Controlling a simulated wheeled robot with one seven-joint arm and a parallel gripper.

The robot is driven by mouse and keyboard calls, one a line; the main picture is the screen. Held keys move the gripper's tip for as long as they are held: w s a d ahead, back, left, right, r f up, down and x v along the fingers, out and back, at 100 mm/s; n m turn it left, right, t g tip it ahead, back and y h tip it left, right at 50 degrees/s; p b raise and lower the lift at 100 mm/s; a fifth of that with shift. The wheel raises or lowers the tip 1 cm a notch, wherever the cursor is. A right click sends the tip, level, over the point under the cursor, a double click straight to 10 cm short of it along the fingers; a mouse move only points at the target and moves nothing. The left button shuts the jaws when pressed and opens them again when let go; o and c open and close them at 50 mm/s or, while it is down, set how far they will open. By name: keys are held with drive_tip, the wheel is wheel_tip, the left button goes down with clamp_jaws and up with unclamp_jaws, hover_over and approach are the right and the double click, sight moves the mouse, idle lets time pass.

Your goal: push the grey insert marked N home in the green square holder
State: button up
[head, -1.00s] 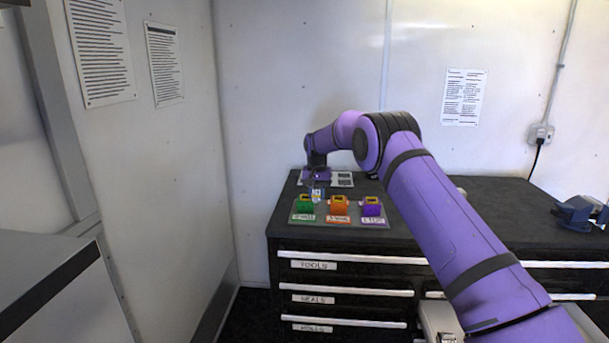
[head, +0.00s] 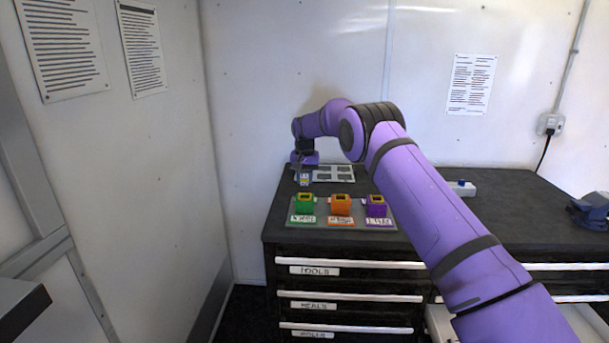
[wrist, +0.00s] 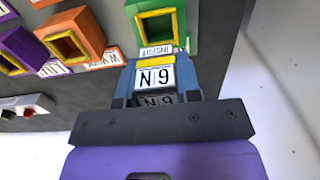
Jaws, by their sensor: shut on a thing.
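The grey insert marked N (wrist: 154,78) is in my gripper (wrist: 156,92), with its white label facing the wrist camera. My gripper is shut on it, one blue finger on each side. In the head view my gripper (head: 304,180) hangs behind the green square holder (head: 305,207). In the wrist view the green holder (wrist: 139,17) stands just beyond the insert, with a yellow-rimmed square opening that looks empty. The insert appears outside the holder; the height gap between them is hard to tell.
An orange holder (head: 341,208) and a purple holder (head: 376,209) stand to the right of the green one on the same grey board. A light plate with dark squares (head: 346,173) lies behind. A white wall is close behind and to the left.

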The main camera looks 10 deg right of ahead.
drive_tip(key=shift+f, duration=2.3)
drive_tip(key=o, duration=1.3)
drive_tip(key=shift+o, duration=0.2)
drive_tip(key=shift+r, duration=0.2)
drive_tip(key=shift+r, duration=2.85)
